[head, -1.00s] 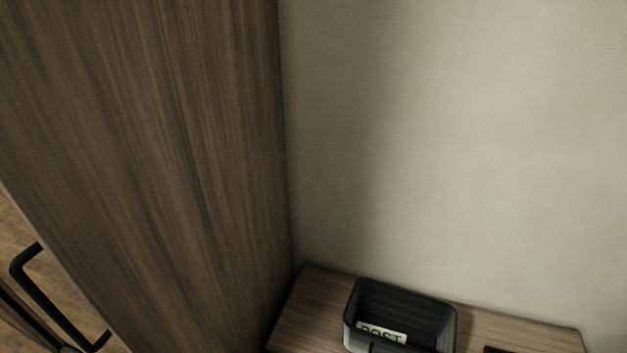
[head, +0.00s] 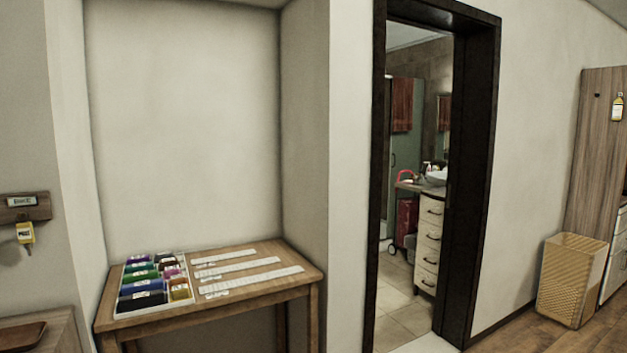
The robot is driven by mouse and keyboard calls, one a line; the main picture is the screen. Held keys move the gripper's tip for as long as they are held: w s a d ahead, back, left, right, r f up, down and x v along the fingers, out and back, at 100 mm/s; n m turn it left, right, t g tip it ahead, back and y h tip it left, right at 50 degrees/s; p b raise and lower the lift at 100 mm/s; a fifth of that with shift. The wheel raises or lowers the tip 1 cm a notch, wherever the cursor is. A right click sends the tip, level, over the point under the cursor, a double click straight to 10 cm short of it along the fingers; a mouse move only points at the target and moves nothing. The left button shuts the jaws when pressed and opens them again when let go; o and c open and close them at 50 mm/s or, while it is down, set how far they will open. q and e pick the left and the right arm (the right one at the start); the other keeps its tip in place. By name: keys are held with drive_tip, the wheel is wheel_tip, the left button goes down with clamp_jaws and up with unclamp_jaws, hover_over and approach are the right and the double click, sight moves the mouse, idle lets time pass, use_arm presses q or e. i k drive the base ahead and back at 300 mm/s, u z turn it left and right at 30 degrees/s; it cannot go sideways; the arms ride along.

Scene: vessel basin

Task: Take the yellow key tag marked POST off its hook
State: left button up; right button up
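A yellow key tag (head: 25,233) with a white label hangs at the left edge of the head view. It hangs below a small wooden board (head: 22,208) fixed to the wall, which carries a light label plate (head: 21,200). The writing on this tag and plate is too small to read surely. Another yellow tag (head: 617,107) with a white label hangs on the side of a tall wooden cabinet (head: 597,150) at the far right. Its writing is also too small to read. Neither of my grippers is in view.
A wooden table (head: 255,310) in an alcove holds a tray of coloured items (head: 150,285) and several white strips (head: 238,266). A dark-framed doorway (head: 480,180) opens to a bathroom. A woven box (head: 572,280) stands at right. Open floor (head: 535,335) shows in front of it.

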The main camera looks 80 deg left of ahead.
sight(25, 231)
drive_tip(key=z, duration=5.85)
drive_tip(key=i, duration=0.6)
drive_tip(key=z, duration=1.9)
